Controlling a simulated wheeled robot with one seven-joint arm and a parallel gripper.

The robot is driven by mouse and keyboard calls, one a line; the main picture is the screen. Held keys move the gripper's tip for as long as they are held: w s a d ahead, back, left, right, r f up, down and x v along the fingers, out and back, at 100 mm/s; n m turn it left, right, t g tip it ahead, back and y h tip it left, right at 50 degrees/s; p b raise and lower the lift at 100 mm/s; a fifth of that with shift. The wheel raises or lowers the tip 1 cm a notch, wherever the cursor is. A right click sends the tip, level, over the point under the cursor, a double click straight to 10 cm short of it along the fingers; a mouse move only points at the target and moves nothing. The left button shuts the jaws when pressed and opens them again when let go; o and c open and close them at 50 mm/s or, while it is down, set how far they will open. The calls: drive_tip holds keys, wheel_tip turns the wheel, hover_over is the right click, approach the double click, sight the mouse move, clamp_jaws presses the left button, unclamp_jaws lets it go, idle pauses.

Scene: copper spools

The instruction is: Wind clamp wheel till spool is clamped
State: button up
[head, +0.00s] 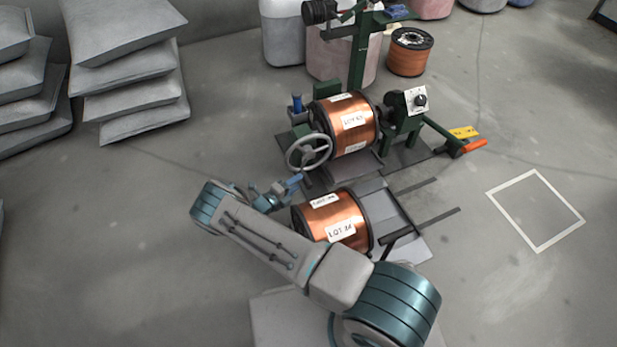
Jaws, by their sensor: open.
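The clamp wheel (309,152) is a grey spoked handwheel on the left end of a green winding stand (404,125). A copper spool (354,137) with white lot labels sits in the stand, between the wheel side and the green post on the right. Whether the clamp presses on the spool cannot be seen. My gripper (296,181) is open, with blue fingertips just below and left of the wheel. A small gap seems to separate them, but contact cannot be told. My arm comes up from the lower right.
A second copper spool (337,220) lies close below the stand on a grey plate, right beside my arm. Grey sacks (124,55) are stacked at the upper left. Another spool (409,54) stands behind. An orange-handled lever (473,146) sticks out right. The floor square (537,247) is empty.

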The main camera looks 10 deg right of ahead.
drive_tip(key=b+x, duration=0.1)
drive_tip(key=x, duration=0.6)
drive_tip(key=shift+d+b, duration=0.2)
drive_tip(key=shift+b, duration=0.1)
drive_tip(key=shift+w, duration=0.1)
clamp_jaws()
drive_tip(key=shift+a, duration=0.15)
